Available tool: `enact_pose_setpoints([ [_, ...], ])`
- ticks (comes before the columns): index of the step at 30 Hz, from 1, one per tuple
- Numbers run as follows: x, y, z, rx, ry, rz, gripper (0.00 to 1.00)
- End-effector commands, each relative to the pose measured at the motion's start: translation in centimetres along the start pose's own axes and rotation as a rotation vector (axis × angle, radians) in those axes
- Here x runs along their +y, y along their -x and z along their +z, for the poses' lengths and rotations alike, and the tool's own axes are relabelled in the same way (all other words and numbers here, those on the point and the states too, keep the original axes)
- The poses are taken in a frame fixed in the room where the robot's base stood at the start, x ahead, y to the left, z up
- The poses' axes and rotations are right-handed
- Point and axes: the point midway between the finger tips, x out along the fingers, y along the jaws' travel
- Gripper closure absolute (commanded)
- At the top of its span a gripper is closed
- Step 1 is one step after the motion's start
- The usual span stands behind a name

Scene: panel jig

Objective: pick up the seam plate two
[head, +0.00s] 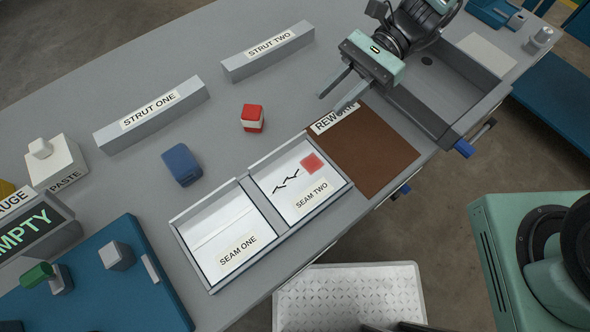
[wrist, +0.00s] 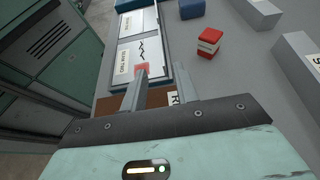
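The seam plate two (head: 272,182) is a white plate labelled SEAM TWO, with black zigzag marks and a red square at its upper right corner. It lies in the right bay of a grey two-bay frame (head: 332,198). The plate also shows in the wrist view (wrist: 128,55), just beyond my fingertips. My gripper (head: 330,103) is open, with nothing between its fingers. In the head view it is up and right of the plate, near the REWORK label, apart from the plate. In the wrist view my gripper (wrist: 159,69) partly covers the frame's near end.
The seam one plate (head: 215,228) fills the left bay. A brown REWORK mat (head: 378,150) lies right of the frame. A red-and-white block (head: 252,118) and a blue block (head: 182,165) stand behind it. Strut one (head: 150,115) and strut two (head: 268,52) are farther back. A grey tray (head: 488,103) is at right.

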Motion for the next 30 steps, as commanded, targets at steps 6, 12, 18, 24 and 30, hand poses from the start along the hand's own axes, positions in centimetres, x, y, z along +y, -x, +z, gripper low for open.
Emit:
enact_pose_setpoints([
  [6,0.0,-3.0,-0.1,-0.010,-0.012,-0.002,0.70],
  [12,-0.1,-5.5,-0.1,-0.008,-0.009,-0.004,0.70],
  [18,-0.1,-7.0,-0.1,-0.008,-0.009,-0.002,0.70],
  [24,-0.1,-10.3,0.0,-0.008,-0.008,-0.001,0.70],
  [30,-0.1,-11.9,-0.1,-0.007,-0.008,-0.004,0.70],
])
